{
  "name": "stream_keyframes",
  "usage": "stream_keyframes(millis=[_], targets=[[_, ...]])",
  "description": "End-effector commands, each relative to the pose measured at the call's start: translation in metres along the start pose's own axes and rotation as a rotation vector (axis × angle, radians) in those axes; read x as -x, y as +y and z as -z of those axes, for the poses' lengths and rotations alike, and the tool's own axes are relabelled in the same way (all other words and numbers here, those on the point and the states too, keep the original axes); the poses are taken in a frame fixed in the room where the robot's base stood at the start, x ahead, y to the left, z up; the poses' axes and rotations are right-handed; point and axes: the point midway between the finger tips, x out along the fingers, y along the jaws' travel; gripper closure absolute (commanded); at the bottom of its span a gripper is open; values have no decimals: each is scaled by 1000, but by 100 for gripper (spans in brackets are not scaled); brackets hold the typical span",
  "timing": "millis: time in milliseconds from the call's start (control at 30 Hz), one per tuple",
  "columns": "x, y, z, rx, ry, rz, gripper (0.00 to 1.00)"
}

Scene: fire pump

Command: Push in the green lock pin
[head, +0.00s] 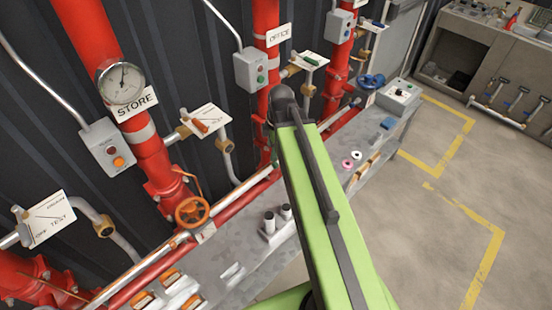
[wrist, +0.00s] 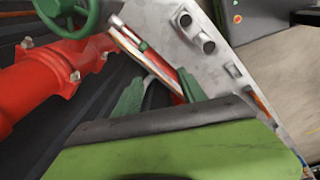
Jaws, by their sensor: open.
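I cannot clearly make out the green lock pin in either view. In the wrist view a small green piece (wrist: 144,46) shows on the pipe run beyond my gripper, but it is too small to identify. A green handwheel (wrist: 90,24) is at the upper left, on a red flanged pipe. My gripper (wrist: 159,76) is open, its two green fingers apart with nothing seen between them; they point toward the pipes and grey bench. In the head view the gripper is hidden behind my green arm, and a small green bit (head: 274,158) shows at the arm's left edge.
Red riser pipes (head: 265,55) stand along the dark wall. An orange handwheel (head: 192,211) and a pressure gauge (head: 121,82) are left; a blue handwheel (head: 371,81) is right. The grey bench (head: 238,258) carries two dark-topped cylinders (head: 269,222). Open floor (head: 430,215) lies right.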

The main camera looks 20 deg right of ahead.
Motion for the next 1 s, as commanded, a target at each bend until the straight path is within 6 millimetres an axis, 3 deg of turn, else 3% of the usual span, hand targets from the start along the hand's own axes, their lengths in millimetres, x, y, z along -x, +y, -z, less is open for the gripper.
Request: stream_keyframes(millis=[33, 200, 333, 533, 767, 1000], targets=[[11, 8, -11, 124, 4, -12, 51], [21, 22, -34, 480, 8, -49, 51], [22, 26, -41, 586, 6, -60, 51], [18, 26, -41, 598, 6, -61, 51], [-13, 26, -41, 597, 6, -60, 51], [-65, 29, -41, 597, 6, -60, 51]])
